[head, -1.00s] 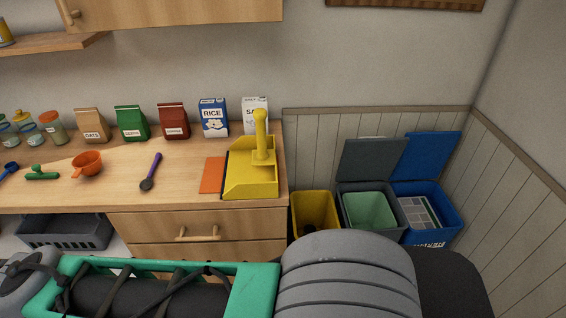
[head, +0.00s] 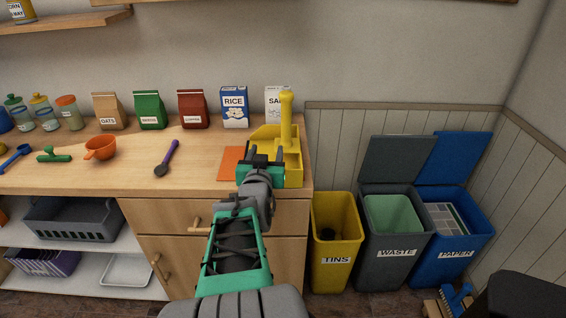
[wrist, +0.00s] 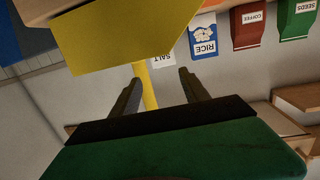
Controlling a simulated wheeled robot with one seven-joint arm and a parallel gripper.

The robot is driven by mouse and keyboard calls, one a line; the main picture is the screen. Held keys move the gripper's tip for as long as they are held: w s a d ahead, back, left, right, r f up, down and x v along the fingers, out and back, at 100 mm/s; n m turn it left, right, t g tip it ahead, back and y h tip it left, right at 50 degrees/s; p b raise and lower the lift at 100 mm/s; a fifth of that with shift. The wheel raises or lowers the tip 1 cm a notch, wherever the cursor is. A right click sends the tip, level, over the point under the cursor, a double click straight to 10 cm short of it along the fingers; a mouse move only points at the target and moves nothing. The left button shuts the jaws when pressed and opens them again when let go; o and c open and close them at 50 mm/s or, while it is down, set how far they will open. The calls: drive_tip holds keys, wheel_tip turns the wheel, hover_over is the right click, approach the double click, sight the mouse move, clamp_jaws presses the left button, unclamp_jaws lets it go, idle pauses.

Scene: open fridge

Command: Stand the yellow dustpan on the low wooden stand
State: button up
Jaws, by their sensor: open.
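The yellow dustpan (head: 293,166) rests on the right end of the wooden counter, its handle (head: 286,118) pointing up. My gripper (head: 262,157) is open in front of the dustpan and hides part of its pan. In the wrist view, which is upside down, the dustpan (wrist: 130,38) fills the upper left and its handle shows between my spread fingers (wrist: 160,80); I cannot tell whether they touch it. A low wooden stand (head: 432,308) is partly visible on the floor at the lower right, with a blue brush-like thing (head: 456,299) at it.
Rice (head: 234,108) and salt (head: 277,101) boxes stand behind the dustpan. An orange mat (head: 229,164) lies left of it, and a purple spoon (head: 167,158) further left. Yellow (head: 336,240), grey (head: 388,245) and blue (head: 450,235) bins stand on the floor right of the counter.

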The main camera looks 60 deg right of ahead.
sight(285, 132)
drive_tip(key=shift+m+g+h, duration=0.3)
drive_tip(key=shift+m+h, duration=0.1)
drive_tip(key=shift+h, duration=0.4)
drive_tip(key=d, duration=0.6)
drive_tip(key=s+d+r, duration=0.1)
drive_tip(key=d, duration=0.2)
drive_tip(key=shift+d, duration=0.2)
drive_tip(key=shift+w, duration=0.1)
clamp_jaws()
